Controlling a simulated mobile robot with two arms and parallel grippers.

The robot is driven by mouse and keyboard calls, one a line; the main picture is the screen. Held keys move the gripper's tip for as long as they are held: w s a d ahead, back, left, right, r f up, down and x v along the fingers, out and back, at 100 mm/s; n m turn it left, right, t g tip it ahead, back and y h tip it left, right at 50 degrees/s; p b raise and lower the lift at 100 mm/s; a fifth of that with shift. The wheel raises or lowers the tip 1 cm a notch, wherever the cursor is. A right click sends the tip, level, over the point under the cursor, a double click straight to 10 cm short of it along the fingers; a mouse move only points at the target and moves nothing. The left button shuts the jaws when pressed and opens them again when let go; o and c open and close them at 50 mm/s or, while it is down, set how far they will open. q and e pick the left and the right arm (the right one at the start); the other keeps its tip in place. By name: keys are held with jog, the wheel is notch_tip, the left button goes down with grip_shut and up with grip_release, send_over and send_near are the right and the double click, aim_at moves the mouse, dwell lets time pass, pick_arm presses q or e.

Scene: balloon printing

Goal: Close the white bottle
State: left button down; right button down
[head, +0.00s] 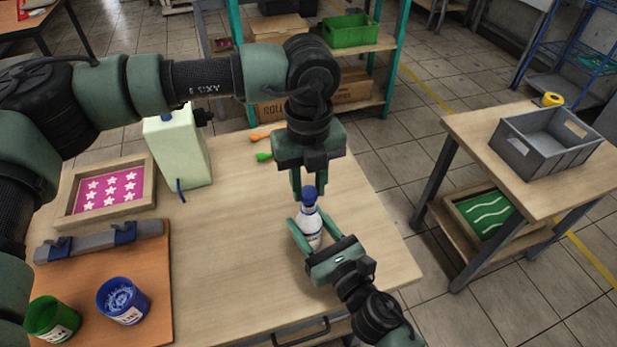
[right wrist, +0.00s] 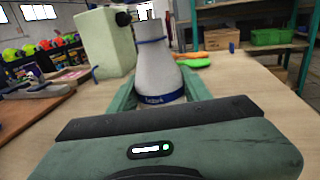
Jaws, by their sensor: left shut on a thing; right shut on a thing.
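The white bottle (head: 311,232), with blue bands, stands upright near the right front of the wooden table. It also shows in the right wrist view (right wrist: 155,72). My right gripper (head: 308,220) comes from the front and is shut on the bottle's body, one finger on each side. My left gripper (head: 308,187) points down from above and is shut on the cap. I cannot tell whether the cap is tight.
A pale green container (head: 178,150) and a framed pink star screen (head: 110,195) are on the table's left. Green (head: 52,320) and blue (head: 123,301) paint pots stand on an orange board. Orange and green tools lie behind the bottle. A grey crate (head: 545,143) is on the right table.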

aim_at(308, 220)
dwell(0.4)
pick_arm(q)
jog(key=shift+f, duration=0.85)
jog(key=shift+f, duration=0.55)
